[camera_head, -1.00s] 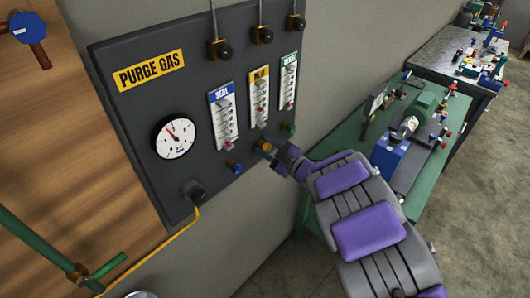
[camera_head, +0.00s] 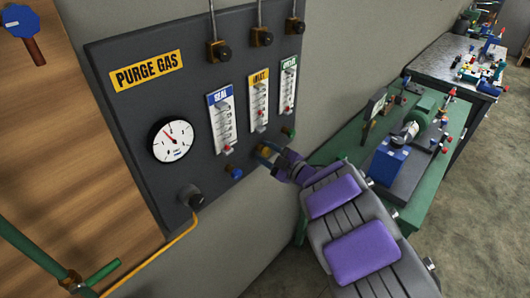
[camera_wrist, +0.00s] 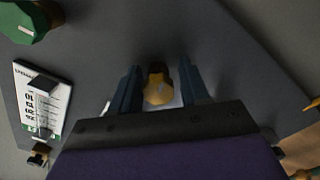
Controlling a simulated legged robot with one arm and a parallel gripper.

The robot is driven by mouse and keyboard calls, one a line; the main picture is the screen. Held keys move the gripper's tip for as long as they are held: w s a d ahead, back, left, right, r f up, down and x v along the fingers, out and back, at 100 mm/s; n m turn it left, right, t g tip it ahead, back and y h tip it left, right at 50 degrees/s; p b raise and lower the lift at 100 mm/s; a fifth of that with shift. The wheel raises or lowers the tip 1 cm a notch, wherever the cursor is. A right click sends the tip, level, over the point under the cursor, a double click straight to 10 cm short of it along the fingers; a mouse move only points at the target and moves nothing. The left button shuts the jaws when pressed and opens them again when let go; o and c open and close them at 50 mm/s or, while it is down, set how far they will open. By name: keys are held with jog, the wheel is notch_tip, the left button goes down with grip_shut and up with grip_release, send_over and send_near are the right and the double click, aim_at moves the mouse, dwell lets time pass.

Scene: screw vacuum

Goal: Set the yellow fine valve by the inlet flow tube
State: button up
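The yellow fine valve (camera_head: 264,150) is a small knob low on the dark purge gas panel, under the inlet flow tube (camera_head: 259,101) with its yellow label. In the wrist view the yellow knob (camera_wrist: 158,90) sits between the two fingers of my gripper (camera_wrist: 159,88). A narrow gap seems to show on each side of the knob, so the fingers are around it and look open. In the head view my gripper (camera_head: 270,158) is at the valve and partly hides it. A red float shows near the bottom of the inlet tube.
The blue valve (camera_head: 234,171) is left of my gripper and the green valve (camera_head: 289,133) is right of it, both close. The seal tube (camera_head: 222,121) and pressure gauge (camera_head: 173,140) are further left. A green bench (camera_head: 345,150) with equipment stands at the right.

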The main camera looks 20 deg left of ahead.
jog(key=o, duration=0.3)
jog(key=shift+d, duration=0.15)
jog(key=shift+o, duration=0.2)
jog(key=shift+r, duration=0.1)
jog(key=p+v, duration=0.2)
jog(key=v, duration=1.5)
jog(key=shift+d, duration=0.15)
